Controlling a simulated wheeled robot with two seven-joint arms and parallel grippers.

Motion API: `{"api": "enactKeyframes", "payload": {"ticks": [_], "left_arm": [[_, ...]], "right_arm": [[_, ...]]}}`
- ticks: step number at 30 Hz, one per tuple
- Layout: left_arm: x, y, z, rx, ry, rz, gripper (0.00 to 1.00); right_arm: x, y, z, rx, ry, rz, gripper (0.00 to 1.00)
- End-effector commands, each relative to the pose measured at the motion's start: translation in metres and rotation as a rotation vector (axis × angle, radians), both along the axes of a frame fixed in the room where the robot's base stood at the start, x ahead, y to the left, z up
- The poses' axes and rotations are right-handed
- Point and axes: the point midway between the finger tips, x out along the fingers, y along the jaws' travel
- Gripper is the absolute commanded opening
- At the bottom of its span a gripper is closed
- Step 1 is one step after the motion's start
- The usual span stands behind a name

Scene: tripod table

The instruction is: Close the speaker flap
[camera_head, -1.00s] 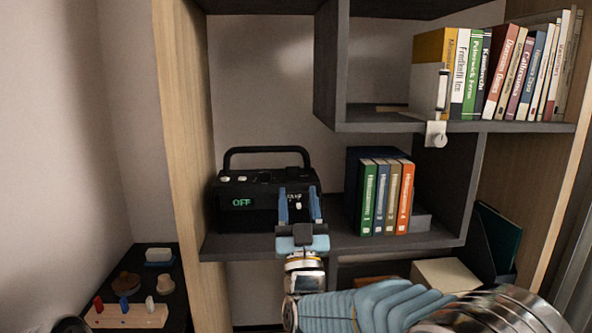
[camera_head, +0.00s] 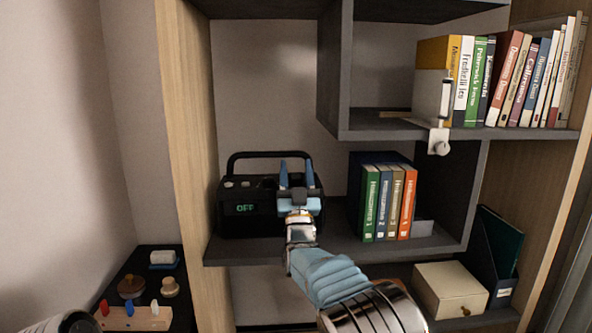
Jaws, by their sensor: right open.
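The speaker is a black box (camera_head: 235,222) with a carrying handle (camera_head: 268,155) on top. It stands on the middle shelf at the left, and green "OFF" letters show on its front. My right gripper (camera_head: 296,172) is open and empty, its two blue fingers pointing up in front of the right part of the speaker. The gripper and wrist cover that part, so I cannot make out the flap or whether the fingers touch it. My left gripper is not in view.
Several upright books (camera_head: 385,205) stand right of the speaker on the same shelf (camera_head: 345,250). The shelf's left wooden panel (camera_head: 186,170) is close to the speaker. A cream box (camera_head: 450,290) sits lower right. A low dark table (camera_head: 160,290) with small items stands at left.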

Motion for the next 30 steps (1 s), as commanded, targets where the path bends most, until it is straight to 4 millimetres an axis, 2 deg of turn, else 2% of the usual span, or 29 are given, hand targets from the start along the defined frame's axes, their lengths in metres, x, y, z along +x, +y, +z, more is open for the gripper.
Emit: {"api": "enactKeyframes", "payload": {"ticks": [6, 14, 23, 30], "left_arm": [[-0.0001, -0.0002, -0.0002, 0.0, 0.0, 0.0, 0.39], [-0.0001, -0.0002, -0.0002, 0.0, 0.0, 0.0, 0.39], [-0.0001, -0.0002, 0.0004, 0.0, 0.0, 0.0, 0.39], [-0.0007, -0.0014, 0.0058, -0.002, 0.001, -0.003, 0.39]], "right_arm": [[0.0002, -0.0001, 0.0002, 0.0, 0.0, 0.0, 0.51], [0.0, -0.0002, 0.0003, 0.0, -0.001, 0.0, 0.11], [0.0016, -0.0008, 0.002, 0.002, 0.041, -0.001, 0.1], [0.0078, -0.0009, 0.0055, 0.004, 0.181, 0.001, 0.1]]}}
